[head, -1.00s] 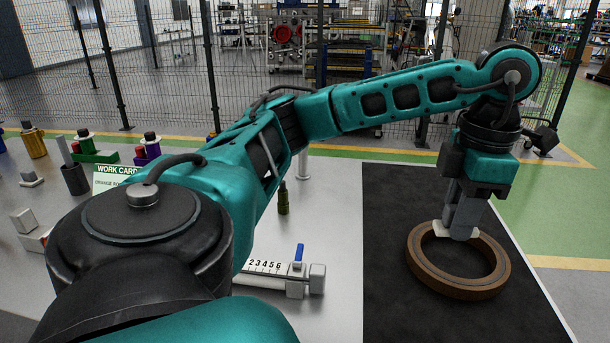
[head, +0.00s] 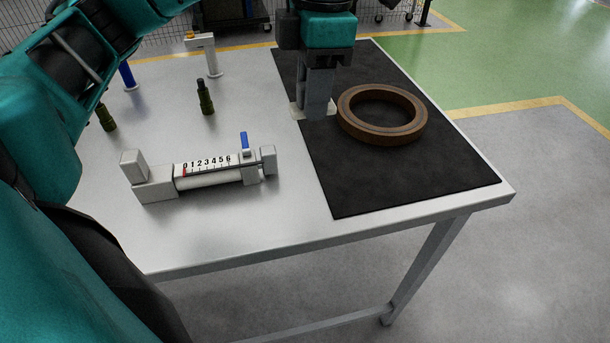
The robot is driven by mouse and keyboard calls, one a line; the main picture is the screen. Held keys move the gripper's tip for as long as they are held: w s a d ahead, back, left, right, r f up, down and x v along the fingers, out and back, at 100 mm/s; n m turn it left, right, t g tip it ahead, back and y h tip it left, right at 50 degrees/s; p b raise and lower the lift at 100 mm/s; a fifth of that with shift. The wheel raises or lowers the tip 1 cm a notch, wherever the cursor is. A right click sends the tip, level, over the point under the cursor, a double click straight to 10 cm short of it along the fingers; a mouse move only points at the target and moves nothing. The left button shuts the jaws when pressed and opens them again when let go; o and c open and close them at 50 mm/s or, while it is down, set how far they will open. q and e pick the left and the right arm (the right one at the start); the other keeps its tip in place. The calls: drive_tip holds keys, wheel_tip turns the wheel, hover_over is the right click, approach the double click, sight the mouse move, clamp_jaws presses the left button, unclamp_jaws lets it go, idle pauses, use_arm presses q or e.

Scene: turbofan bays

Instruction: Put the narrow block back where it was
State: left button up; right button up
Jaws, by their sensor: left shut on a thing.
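My left gripper (head: 318,110) points straight down at the left side of the black mat, just left of the brown ring (head: 420,118). It is shut on a small pale block (head: 298,112), which sticks out on both sides of the fingertips. I take this to be the narrow block; most of it is hidden by the fingers. Whether it touches the mat I cannot tell. The ring lies flat on the mat and looks empty inside. My right gripper is out of view.
The black mat (head: 400,185) covers the right end of the grey table (head: 250,235). A white measuring gauge (head: 210,182) with a numbered scale and blue lever (head: 244,141) lies at left front. Dark green bottle-like pieces (head: 206,98) and a white stand (head: 207,58) are behind it.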

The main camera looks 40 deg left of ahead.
use_arm(q)
drive_tip(key=b, duration=0.3)
hover_over(309, 195)
wheel_tip(309, 195, down, 12)
drive_tip(key=shift+d, duration=0.1)
wheel_tip(309, 195, down, 4)
drive_tip(key=shift+r+b, duration=0.1)
drive_tip(key=shift+b, duration=0.2)
drive_tip(key=shift+f, duration=0.25)
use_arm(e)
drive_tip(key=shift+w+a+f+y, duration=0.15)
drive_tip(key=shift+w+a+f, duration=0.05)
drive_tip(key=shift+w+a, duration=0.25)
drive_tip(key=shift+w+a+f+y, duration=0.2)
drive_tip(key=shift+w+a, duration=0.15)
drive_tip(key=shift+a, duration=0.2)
use_arm(q)
drive_tip(key=shift+f, duration=0.1)
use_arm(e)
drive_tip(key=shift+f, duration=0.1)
use_arm(q)
drive_tip(key=shift+f+b, duration=0.3)
drive_tip(key=shift+b, duration=0.1)
drive_tip(key=o, duration=0.9)
drive_tip(key=shift+o, duration=0.2)
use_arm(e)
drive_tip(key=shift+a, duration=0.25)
